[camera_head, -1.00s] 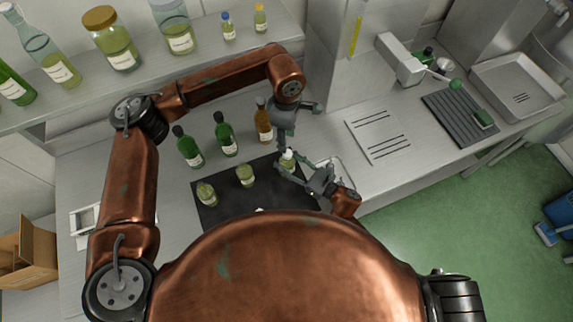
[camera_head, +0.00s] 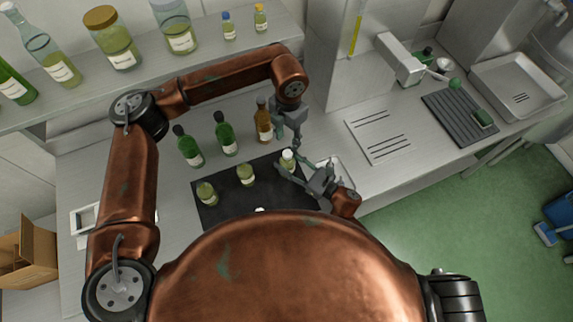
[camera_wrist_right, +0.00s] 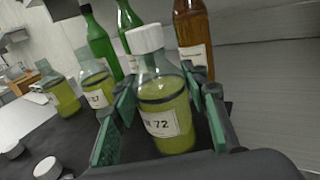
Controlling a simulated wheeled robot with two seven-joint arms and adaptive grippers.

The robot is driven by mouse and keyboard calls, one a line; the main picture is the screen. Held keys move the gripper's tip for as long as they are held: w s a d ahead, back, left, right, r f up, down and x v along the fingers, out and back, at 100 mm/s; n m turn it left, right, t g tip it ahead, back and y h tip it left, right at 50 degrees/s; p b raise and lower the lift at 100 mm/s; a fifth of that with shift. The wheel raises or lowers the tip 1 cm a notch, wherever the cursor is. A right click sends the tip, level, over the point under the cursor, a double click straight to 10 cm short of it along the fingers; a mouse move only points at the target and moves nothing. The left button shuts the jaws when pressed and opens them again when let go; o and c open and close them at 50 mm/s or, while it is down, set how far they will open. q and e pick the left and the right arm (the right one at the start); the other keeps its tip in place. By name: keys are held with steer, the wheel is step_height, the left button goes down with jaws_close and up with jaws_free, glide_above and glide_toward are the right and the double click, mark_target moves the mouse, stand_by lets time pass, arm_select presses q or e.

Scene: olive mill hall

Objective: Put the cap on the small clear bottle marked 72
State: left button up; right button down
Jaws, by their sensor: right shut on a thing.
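The small clear bottle marked 72 (camera_wrist_right: 163,105) holds yellow-green liquid and stands upright between the fingers of my right gripper (camera_wrist_right: 160,125), which is shut on it. A white cap (camera_wrist_right: 146,39) sits on its mouth, looking about level; whether it is tight I cannot tell. In the head view the bottle (camera_head: 288,164) is at the right end of the black mat (camera_head: 230,211), with my right gripper (camera_head: 297,174) beside it. My left gripper (camera_head: 298,143) is just above and right of the cap, seemingly apart from it; its finger opening is unclear.
Two similar uncapped bottles, one (camera_head: 246,175) marked 27 and another (camera_head: 207,194), stand on the mat. Loose white caps (camera_wrist_right: 47,168) lie there too. Green bottles (camera_head: 226,135) and a brown bottle (camera_head: 263,122) stand behind. A metal tray (camera_head: 338,170) is to the right.

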mark_target(288, 153)
arm_select(q)
steer(key=n, duration=0.3)
steer(key=shift+n, duration=0.4)
arm_select(e)
steer(key=shift+r, duration=0.1)
arm_select(q)
steer(key=n, duration=0.4)
steer(key=shift+s+d+n, duration=0.1)
steer(key=shift+n, duration=0.3)
steer(key=shift+f, duration=4)
steer(key=shift+c, duration=0.2)
jaws_close()
